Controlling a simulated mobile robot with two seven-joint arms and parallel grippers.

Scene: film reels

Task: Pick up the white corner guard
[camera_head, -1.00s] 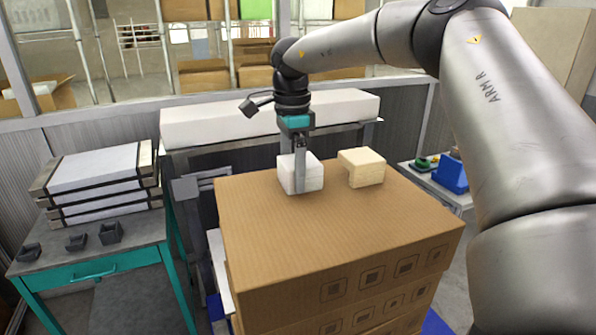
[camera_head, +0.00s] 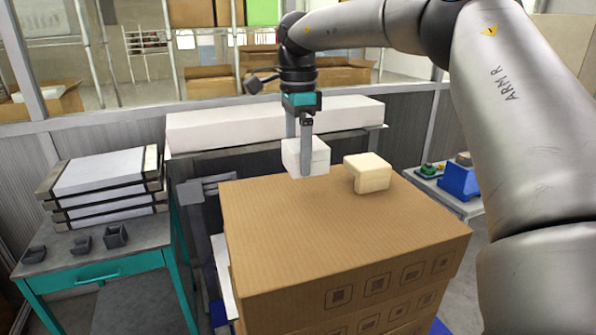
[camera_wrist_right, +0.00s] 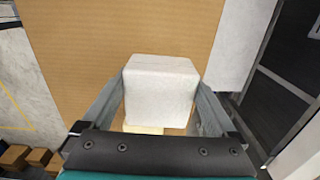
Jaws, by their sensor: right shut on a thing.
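The white corner guard (camera_head: 318,157) is a pale block held between the fingers of my right gripper (camera_head: 305,165). It hangs above the back edge of the brown cardboard carton (camera_head: 330,225), apart from the top. In the right wrist view the guard (camera_wrist_right: 160,92) sits between the two fingers of the right gripper (camera_wrist_right: 160,105), with a finger against each side. A cream corner guard (camera_head: 368,174) rests on the carton to the right; in the wrist view a strip of it shows below the white one. My left gripper is out of view.
A green-framed table (camera_head: 95,262) at the left carries a stack of white panels (camera_head: 95,190) and small dark brackets (camera_head: 116,236). A long white box (camera_head: 240,127) lies behind the carton. A small table with a blue bin (camera_head: 460,181) stands at right. The carton's front top is clear.

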